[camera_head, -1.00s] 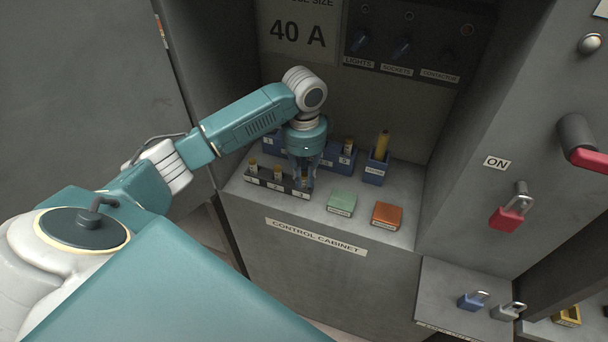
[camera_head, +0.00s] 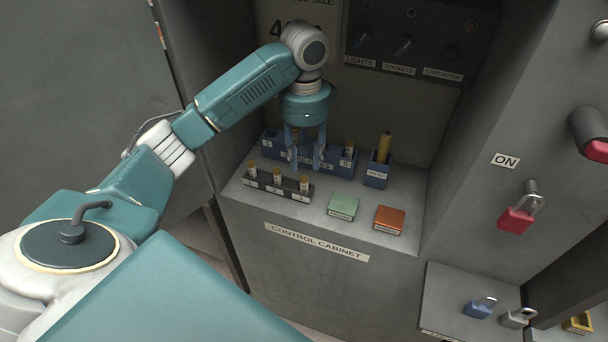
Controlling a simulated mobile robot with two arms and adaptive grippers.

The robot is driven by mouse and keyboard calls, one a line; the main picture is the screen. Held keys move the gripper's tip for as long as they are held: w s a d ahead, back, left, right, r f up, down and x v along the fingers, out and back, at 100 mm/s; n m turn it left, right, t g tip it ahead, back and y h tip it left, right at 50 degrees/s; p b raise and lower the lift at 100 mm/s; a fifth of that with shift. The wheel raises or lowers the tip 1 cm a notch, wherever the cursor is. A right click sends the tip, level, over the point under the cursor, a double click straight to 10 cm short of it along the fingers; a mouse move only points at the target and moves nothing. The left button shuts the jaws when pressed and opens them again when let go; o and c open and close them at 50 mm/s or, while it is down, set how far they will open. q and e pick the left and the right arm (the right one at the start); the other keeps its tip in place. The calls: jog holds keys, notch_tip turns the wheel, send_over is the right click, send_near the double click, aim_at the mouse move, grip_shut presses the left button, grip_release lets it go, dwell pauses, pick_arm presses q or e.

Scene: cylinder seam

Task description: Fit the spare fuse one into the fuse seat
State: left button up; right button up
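My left gripper (camera_head: 305,162) points straight down, its two blue fingers apart with nothing seen between them. In the picture it is just above the black rack (camera_head: 267,187) and in front of the long blue block (camera_head: 335,166). The black rack holds three upright pale fuses with gold caps: a left one (camera_head: 252,169), a middle one (camera_head: 278,176) and a right one (camera_head: 304,184). Another fuse (camera_head: 349,148) stands at the right end of the blue block. The fingers hide part of the block. I cannot read which fuse is spare fuse one or which part is the fuse seat.
A small blue box (camera_head: 375,175) holding a tall yellow piece (camera_head: 384,147) stands at the right. A green block (camera_head: 343,206) and an orange block (camera_head: 389,219) lie in front on the cabinet top. The cabinet's right wall (camera_head: 455,170) bounds the space.

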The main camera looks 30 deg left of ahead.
aim_at(304, 177)
pick_arm(q)
jog(key=shift+a+r, duration=0.1)
jog(key=shift+r, duration=1.85)
